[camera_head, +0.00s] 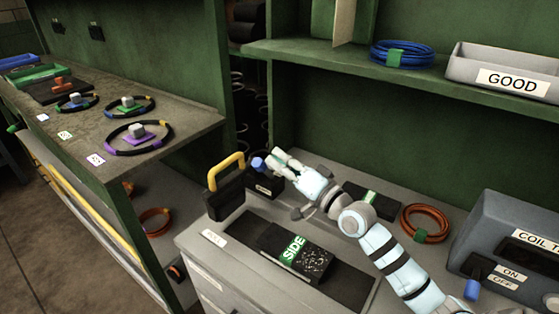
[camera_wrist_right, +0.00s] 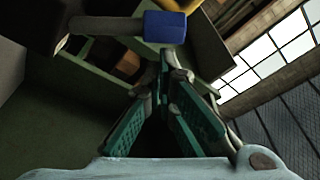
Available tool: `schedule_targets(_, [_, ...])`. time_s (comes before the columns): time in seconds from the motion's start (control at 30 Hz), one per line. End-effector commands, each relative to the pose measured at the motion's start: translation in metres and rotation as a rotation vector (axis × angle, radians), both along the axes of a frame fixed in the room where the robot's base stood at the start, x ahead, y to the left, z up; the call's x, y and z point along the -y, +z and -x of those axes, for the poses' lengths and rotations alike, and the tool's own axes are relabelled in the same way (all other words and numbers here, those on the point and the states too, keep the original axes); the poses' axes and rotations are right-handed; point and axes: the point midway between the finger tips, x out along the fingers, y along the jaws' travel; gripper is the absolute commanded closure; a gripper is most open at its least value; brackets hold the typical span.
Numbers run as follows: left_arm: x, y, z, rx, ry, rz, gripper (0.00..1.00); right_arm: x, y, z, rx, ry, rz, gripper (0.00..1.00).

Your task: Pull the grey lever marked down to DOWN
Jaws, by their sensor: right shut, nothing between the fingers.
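A blue knob (camera_head: 258,163) shows at a small dark box (camera_head: 262,187) with a white label too small to read. In the right wrist view the blue knob (camera_wrist_right: 165,27) sits on the end of a grey lever shaft (camera_wrist_right: 105,25), just beyond the fingertips. My right gripper (camera_head: 280,157) is beside the knob, to its right. In the wrist view the right gripper (camera_wrist_right: 166,62) has its green-padded fingers together at the tips, with nothing between them. I cannot tell whether it touches the knob. My left gripper is not in view.
A black case with a yellow handle (camera_head: 226,190) stands just left of the box. A black block marked SIDE (camera_head: 290,250) lies in front. A grey coil tester (camera_head: 510,240) with another blue knob (camera_head: 472,289) stands at right. A shelf (camera_head: 400,75) is overhead.

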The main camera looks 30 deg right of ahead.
Motion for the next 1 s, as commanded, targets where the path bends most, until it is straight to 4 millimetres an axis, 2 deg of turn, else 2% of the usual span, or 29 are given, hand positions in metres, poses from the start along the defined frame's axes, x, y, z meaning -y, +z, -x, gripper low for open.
schedule_targets(0.23, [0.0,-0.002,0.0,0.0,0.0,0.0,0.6,0.006,0.004,-0.001,0.0,0.002,0.003,1.0])
schedule_targets(0.4, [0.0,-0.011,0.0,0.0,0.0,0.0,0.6,0.027,0.018,-0.002,0.002,0.012,0.006,1.0])
schedule_targets(0.7, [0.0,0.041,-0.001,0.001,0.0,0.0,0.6,0.045,0.017,0.065,-0.009,0.016,0.003,1.0])
schedule_targets(0.83, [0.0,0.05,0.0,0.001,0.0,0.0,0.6,0.051,0.012,0.084,-0.005,0.016,0.002,1.0])
schedule_targets(1.0, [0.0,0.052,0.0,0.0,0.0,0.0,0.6,0.054,0.008,0.093,-0.002,0.015,0.0,1.0])
